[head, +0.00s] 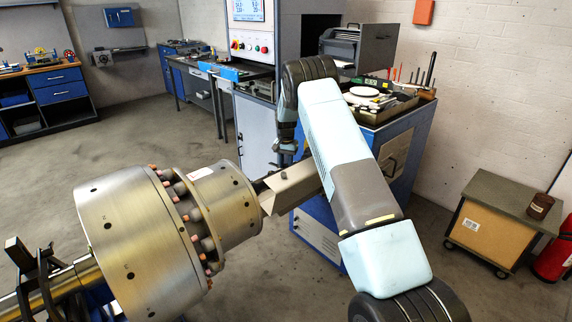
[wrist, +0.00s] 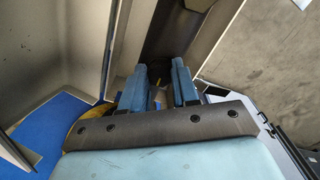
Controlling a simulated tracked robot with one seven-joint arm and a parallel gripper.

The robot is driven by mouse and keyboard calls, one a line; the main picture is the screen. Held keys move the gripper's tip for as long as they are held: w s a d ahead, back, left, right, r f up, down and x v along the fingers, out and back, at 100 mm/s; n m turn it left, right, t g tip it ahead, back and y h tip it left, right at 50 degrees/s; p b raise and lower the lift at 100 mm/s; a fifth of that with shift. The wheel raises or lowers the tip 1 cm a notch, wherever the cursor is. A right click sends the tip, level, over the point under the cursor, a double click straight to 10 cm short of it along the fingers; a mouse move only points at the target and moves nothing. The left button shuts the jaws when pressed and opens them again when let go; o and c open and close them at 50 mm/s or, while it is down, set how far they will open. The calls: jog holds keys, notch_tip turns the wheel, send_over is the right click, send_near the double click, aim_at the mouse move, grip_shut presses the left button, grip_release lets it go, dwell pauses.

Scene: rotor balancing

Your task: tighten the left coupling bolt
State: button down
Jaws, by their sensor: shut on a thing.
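The metal coupling (head: 195,215) is at the lower left of the head view, with several reddish-tipped bolts (head: 172,187) around its flange. I cannot single out the left bolt. My gripper (wrist: 158,82) shows in the wrist view as two blue fingers with a gap between them. It is shut on a small dark thing, mostly hidden, with a little yellow at its end; I cannot tell what it is. In the head view my arm's end hangs right of and above the coupling, apart from the bolts. No bolt is clear in the wrist view.
A grey angled guard (head: 290,187) lies between the coupling and a blue cabinet (head: 398,140) with tools on top. A control console (head: 250,40) stands behind. A small wheeled cart (head: 490,222) is at the right. The floor at the left is clear.

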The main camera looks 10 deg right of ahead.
aim_at(286, 165)
jog(key=shift+w+r+m, duration=0.1)
jog(key=shift+m, duration=0.2)
jog(key=c, duration=0.8)
grip_release()
jog(key=shift+c, duration=0.2)
notch_tip(286, 165, up, 14)
jog(key=shift+f, duration=0.25)
